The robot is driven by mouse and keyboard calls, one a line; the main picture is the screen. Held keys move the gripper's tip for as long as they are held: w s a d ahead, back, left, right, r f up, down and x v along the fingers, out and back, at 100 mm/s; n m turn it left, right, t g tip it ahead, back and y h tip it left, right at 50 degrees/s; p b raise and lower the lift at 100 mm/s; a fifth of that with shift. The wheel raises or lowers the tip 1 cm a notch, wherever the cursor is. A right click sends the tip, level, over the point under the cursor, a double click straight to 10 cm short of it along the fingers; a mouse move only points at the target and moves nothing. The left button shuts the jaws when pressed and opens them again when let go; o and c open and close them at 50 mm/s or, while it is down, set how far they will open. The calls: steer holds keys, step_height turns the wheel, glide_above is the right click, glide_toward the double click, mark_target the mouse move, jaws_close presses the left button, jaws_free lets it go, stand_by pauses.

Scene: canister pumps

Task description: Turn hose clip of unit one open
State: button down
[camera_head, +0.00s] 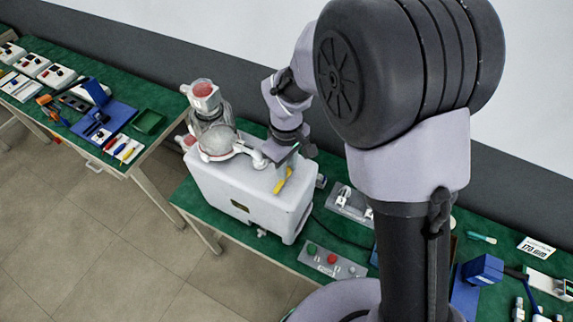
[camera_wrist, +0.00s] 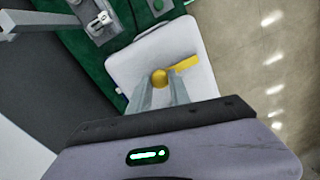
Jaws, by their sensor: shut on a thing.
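The yellow hose clip (camera_head: 284,182) sits on the top of the white pump unit (camera_head: 248,208), near its right end. In the wrist view the clip shows a round hub (camera_wrist: 160,77) with a flat lever (camera_wrist: 186,63) pointing to the right and slightly up. My gripper (camera_head: 288,163) comes down from above onto it. In the wrist view my gripper (camera_wrist: 162,86) has its two fingers on either side of the hub, shut on it. The hub's far side and base are hidden by the fingers.
A glass canister (camera_head: 211,113) with a red-topped lid stands on the unit's left. A button panel (camera_head: 332,260) lies in front on the green bench, and a grey fixture (camera_head: 349,202) is to the right. Another bench (camera_head: 60,55) holds tools and boxes.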

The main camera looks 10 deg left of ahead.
steer(key=c, duration=1.2)
jaws_free()
step_height(320, 180, up, 18)
steer(key=p, duration=0.2)
steer(key=shift+f+p, duration=0.25)
steer(key=shift+p, duration=0.15)
steer(key=shift+d+f, duration=0.1)
steer(key=s+d+f+m+t+y+b, duration=0.2)
steer(key=s+d+f+m+t+b, duration=0.3)
steer(key=s+d+f+m+b, duration=1)
step_height(320, 180, down, 2)
steer(key=s+d+b, duration=0.1)
steer(key=b, duration=0.8)
steer(key=shift+d+m+t, duration=0.15)
steer(key=shift+m+t, duration=0.25)
